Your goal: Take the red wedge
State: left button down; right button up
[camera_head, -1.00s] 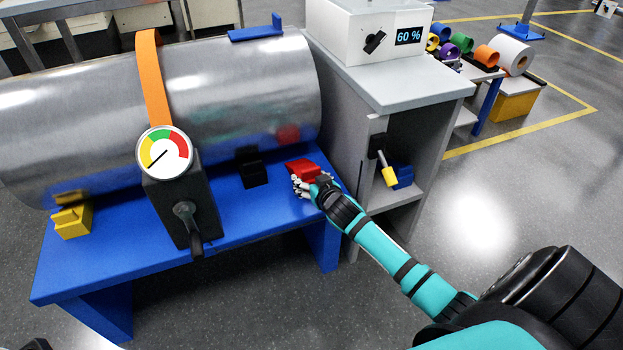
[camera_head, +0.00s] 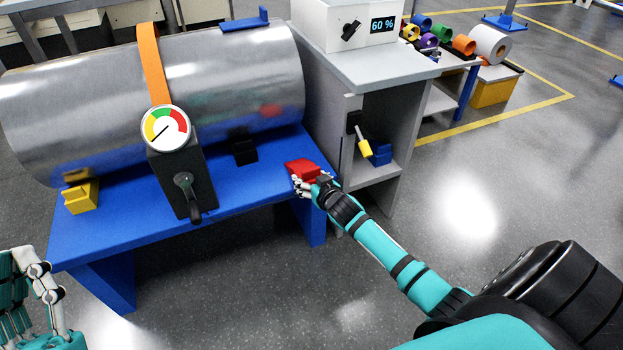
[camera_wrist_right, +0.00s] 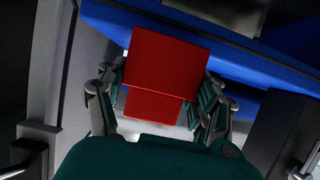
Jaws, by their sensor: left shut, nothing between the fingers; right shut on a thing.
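The red wedge (camera_head: 303,169) is at the right end of the blue bench (camera_head: 240,197), by its front edge. My right gripper (camera_head: 307,184) is shut on it. In the right wrist view the red wedge (camera_wrist_right: 167,65) sits between the fingers of the gripper (camera_wrist_right: 160,105). I cannot tell whether the wedge still touches the bench top. My left gripper (camera_head: 40,300) is at the lower left of the head view, away from the bench, shut and empty; it is partly cut off by the picture's edge.
A large metal cylinder (camera_head: 225,85) with an orange strap lies along the bench. A yellow wedge (camera_head: 82,198) and a black block (camera_head: 242,150) stand at its front. A gauge (camera_head: 166,128) with a black handle stands before it. A grey cabinet (camera_head: 375,75) stands close right.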

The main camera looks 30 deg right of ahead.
jog(key=shift+s, duration=0.15)
jog(key=o, duration=1.5)
jog(key=shift+o, duration=0.2)
jog(key=v, duration=1.2)
jog(key=shift+f, duration=0.1)
jog(key=shift+c, duration=0.2)
